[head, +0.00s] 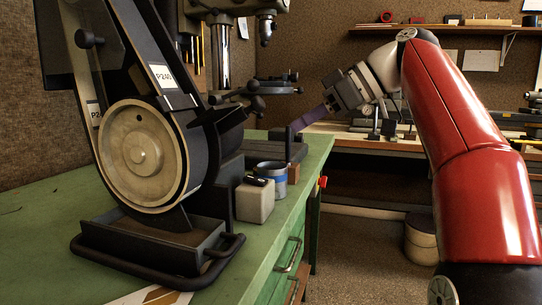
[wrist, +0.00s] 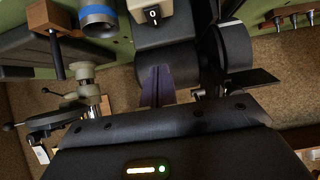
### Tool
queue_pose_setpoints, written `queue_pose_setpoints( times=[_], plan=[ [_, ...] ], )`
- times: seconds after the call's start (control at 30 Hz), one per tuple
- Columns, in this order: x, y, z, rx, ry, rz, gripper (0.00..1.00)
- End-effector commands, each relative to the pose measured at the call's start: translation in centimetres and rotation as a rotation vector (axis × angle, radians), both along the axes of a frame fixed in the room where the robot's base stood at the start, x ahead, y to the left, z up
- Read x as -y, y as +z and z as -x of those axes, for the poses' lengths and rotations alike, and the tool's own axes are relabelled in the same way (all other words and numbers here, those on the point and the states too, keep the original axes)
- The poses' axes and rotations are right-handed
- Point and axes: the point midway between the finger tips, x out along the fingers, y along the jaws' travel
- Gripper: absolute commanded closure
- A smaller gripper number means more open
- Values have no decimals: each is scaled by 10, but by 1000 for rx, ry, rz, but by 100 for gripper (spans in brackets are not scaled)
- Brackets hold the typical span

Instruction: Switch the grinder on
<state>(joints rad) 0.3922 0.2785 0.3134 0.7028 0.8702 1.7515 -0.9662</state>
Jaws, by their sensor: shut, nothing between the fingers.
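The belt grinder (head: 140,150), with a big pale wheel and a P240 label, stands on the green bench at the left in the head view. A beige switch box (head: 255,203) with a dark rocker on top sits beside its base. In the wrist view the switch box (wrist: 160,32) is at top centre, its black rocker (wrist: 152,15) carrying white marks; which way it is tipped I cannot tell. My gripper (head: 293,126) is shut and empty, apart from the box, above and behind it. In the wrist view my purple-grey fingers (wrist: 157,72) show below the box, before a dark cylinder.
A blue-banded metal cup (head: 270,173) stands right behind the switch box. A drill press (head: 222,50) and its vise stand farther back. The bench's front left is mostly clear.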

Motion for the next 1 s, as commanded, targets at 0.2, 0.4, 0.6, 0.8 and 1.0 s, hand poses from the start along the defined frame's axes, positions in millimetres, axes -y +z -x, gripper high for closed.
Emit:
queue_pose_setpoints(
  times=[0.2, 0.4, 0.6, 0.8, 1.0],
  plan=[
    [-24, -19, -7, -3, 3, 1, 100],
    [-58, -44, -20, -3, 3, 1, 100],
    [-79, -72, -28, -3, 0, 2, 100],
    [-83, -90, -30, -2, -1, 0, 100],
    [-83, -94, -30, 1, -1, 0, 100]
  ],
)
